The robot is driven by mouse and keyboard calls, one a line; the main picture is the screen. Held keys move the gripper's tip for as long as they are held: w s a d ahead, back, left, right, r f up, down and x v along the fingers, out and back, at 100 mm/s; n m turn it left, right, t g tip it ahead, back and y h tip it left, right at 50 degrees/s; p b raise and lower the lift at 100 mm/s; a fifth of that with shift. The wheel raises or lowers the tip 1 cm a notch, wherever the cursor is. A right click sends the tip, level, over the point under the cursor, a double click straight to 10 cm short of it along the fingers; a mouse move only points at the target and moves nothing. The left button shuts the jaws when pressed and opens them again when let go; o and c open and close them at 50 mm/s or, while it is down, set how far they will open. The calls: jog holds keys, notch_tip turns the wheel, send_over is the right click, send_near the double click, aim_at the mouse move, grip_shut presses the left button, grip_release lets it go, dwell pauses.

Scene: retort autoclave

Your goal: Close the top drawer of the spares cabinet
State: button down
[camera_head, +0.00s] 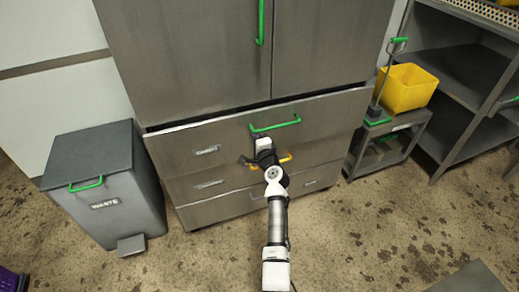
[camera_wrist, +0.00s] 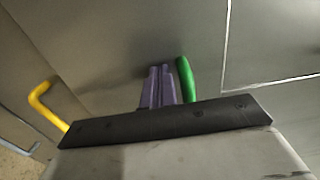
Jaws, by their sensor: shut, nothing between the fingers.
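The spares cabinet (camera_head: 185,60) is grey metal with two upper doors and several drawers below. The top drawer (camera_head: 335,112) has a green bar handle (camera_head: 275,126) and stands slightly out, with a dark gap along its top edge. My gripper (camera_head: 262,143) is in front of this drawer, just below the handle. In the wrist view its purple fingers (camera_wrist: 158,85) are together and empty, pointing at the grey drawer front (camera_wrist: 110,45). The green handle (camera_wrist: 186,78) is just right of them. I cannot tell whether the fingertips touch the front.
A yellow handle (camera_wrist: 42,98) is on the drawer below. A grey waste bin (camera_head: 100,180) stands left of the cabinet. On the right are a small trolley (camera_head: 385,150) with a yellow bin (camera_head: 407,88) and a shelf rack (camera_head: 465,80). The floor in front is mostly clear.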

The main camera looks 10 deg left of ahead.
jog(key=b+x, duration=0.1)
jog(key=x, duration=0.2)
jog(key=shift+w, duration=0.1)
jog(key=shift+w+a+r, duration=0.1)
jog(key=shift+r, duration=0.2)
jog(key=shift+r, duration=0.1)
